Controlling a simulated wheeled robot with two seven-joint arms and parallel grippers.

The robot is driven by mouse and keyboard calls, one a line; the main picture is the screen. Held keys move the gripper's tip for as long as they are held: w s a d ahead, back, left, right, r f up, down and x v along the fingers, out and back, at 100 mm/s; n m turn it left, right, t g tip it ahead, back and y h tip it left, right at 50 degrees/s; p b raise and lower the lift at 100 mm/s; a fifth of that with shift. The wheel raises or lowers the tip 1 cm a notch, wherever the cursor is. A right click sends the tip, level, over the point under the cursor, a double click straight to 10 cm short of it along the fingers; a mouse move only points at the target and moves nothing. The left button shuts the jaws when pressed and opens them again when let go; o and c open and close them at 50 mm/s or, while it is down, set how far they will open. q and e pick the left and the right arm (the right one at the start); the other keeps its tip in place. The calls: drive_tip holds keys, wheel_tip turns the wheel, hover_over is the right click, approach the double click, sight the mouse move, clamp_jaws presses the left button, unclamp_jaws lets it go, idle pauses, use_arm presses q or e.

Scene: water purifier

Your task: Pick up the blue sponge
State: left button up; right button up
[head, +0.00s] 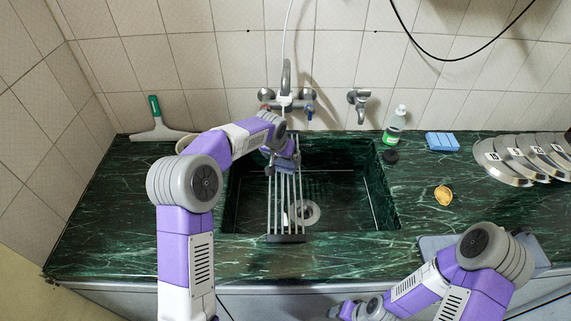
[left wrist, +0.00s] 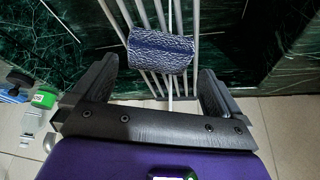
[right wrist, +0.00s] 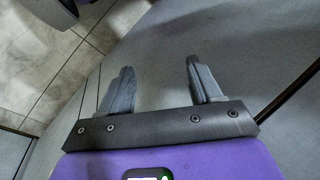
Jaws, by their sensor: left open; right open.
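A dark blue, textured sponge (left wrist: 160,52) lies on the metal bars of the drying rack (head: 287,205) over the sink. In the left wrist view it sits ahead of and between the spread fingers of my left gripper (left wrist: 158,80), with a gap on both sides. In the head view my left gripper (head: 283,157) is over the far end of the rack and largely covers this sponge. A lighter blue block (head: 441,141), also sponge-like, lies on the right counter. My right gripper (right wrist: 160,90) is open and empty, in front of the counter.
The dark green sink (head: 345,200) lies under the rack, with a faucet (head: 287,98) behind it. A bottle (head: 395,125), a yellowish piece (head: 443,195) and several plates (head: 500,160) stand or lie on the right.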

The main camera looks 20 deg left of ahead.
sight(285, 162)
use_arm(q)
drive_tip(key=x, duration=0.4)
drive_tip(key=shift+b, duration=0.4)
drive_tip(key=c, duration=0.8)
drive_tip(key=shift+r, duration=0.3)
drive_tip(key=r+p, duration=0.1)
drive_tip(key=r, duration=0.1)
drive_tip(key=r+p, duration=0.1)
drive_tip(key=r, duration=0.4)
drive_tip(key=shift+s+d+p, duration=0.15)
drive_tip(key=shift+s+p, duration=0.2)
drive_tip(key=shift+p, duration=0.05)
drive_tip(key=s+d, duration=0.2)
drive_tip(key=s, duration=0.7)
drive_tip(key=s+d+b, duration=0.1)
drive_tip(key=s+d, duration=0.2)
drive_tip(key=s, duration=0.6)
drive_tip(key=shift+s+f, duration=0.25)
drive_tip(key=shift+f, duration=0.1)
drive_tip(key=shift+d, duration=0.15)
